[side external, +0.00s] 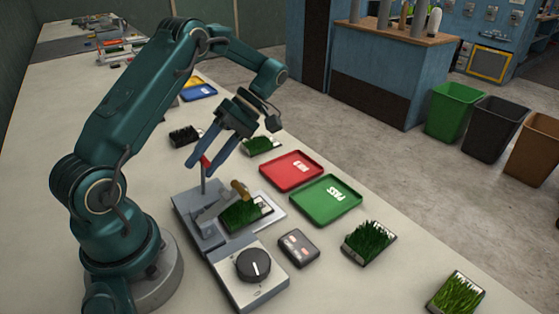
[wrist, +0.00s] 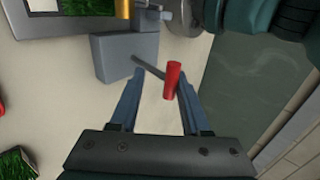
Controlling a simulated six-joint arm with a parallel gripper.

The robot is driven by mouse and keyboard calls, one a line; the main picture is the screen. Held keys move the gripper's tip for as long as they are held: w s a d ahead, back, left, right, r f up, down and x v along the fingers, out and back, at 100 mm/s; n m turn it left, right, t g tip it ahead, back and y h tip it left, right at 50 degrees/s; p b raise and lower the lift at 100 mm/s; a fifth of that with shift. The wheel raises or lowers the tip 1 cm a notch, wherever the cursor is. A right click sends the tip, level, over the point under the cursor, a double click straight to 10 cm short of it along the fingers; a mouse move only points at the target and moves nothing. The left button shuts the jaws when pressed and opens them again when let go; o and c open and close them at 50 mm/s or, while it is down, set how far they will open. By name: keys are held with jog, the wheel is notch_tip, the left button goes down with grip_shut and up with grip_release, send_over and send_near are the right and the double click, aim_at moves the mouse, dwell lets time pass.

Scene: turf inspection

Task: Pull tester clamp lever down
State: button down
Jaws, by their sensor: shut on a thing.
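The pull tester (side external: 185,207) is a grey device on the bench with a turf sample (side external: 238,214) on its bed. Its clamp lever (side external: 204,182) is a thin grey rod with a red grip (side external: 206,162), standing upright. My gripper (side external: 201,168) points down at the top of the lever and is shut on it. In the wrist view the red grip (wrist: 173,82) lies between the blue fingers, touching the right one. The rod runs from it to the tester's grey block (wrist: 128,56). The fingers hide part of the grip in the side view.
A red tray (side external: 272,172) and a green tray (side external: 312,208) lie right of the tester. A dial box (side external: 230,279) and a small dark button box (side external: 298,248) sit in front. Other turf samples (side external: 367,243) stand along the bench's right edge.

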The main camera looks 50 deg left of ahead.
jog(key=shift+s, duration=0.25)
jog(key=shift+c, duration=2.4)
grip_release()
jog(key=shift+o, duration=0.3)
jog(key=shift+w, duration=0.1)
jog(key=shift+r, duration=0.55)
jog(key=r, duration=0.3)
jog(key=shift+s+a+r, duration=0.25)
jog(key=shift+s+r, duration=0.1)
jog(key=shift+s, duration=0.05)
jog(key=s+a+r, duration=0.5)
jog(key=s+r, duration=0.1)
jog(key=s, duration=0.3)
jog(key=shift+a+r, duration=0.15)
jog(key=shift+a, duration=0.1)
